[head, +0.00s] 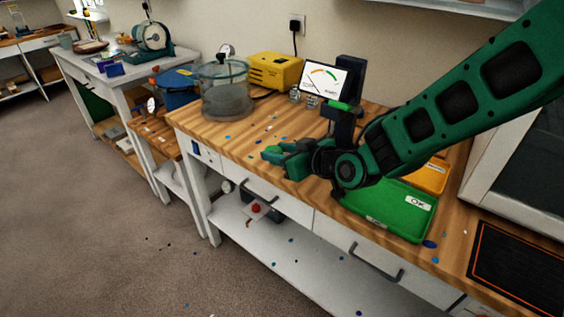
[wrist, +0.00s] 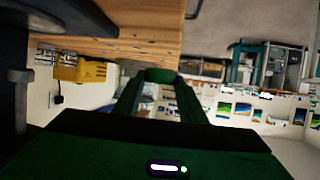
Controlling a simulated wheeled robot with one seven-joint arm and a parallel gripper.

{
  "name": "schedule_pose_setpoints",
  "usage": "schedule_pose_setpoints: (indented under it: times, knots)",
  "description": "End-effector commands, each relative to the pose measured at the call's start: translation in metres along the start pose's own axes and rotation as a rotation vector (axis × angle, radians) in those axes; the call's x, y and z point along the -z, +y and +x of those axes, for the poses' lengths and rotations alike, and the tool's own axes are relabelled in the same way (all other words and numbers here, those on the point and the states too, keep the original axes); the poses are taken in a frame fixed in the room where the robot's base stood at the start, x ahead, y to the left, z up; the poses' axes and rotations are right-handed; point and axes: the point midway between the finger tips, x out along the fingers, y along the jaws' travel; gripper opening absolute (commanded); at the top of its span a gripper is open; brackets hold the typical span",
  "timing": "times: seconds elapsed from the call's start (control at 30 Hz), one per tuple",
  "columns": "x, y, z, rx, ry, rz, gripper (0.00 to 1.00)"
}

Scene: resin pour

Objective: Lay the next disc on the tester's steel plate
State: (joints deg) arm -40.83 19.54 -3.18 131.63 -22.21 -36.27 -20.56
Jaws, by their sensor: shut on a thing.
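My gripper (head: 270,153) is over the front part of the wooden bench, left of the green tray. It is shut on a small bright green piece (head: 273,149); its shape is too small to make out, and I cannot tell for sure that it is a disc. In the wrist view the fingers (wrist: 158,100) point away from the camera, with green at their tips. The tester (head: 325,78), with a white dial face and a dark upright, stands at the back of the bench. I cannot make out its steel plate; my arm covers the area in front of it.
A green tray marked OK (head: 385,213) and an orange tray (head: 432,176) lie right of my gripper. A clear round vessel (head: 226,92), a yellow case (head: 275,70) and a blue bin (head: 174,88) stand left. Small blue chips dot the bench. A dark mat (head: 520,275) lies right.

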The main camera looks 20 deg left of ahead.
Motion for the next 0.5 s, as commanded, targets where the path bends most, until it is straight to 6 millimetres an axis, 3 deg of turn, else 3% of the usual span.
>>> schedule_pose_setpoints:
  times: [0.03,0.2,0.5]
  knots:
    - [0.009,-0.018,0.000,0.012,0.003,-0.005,0.12]
    - [0.032,-0.054,0.000,0.012,0.002,-0.005,0.12]
    - [0.061,-0.098,-0.001,0.007,0.000,-0.002,0.12]
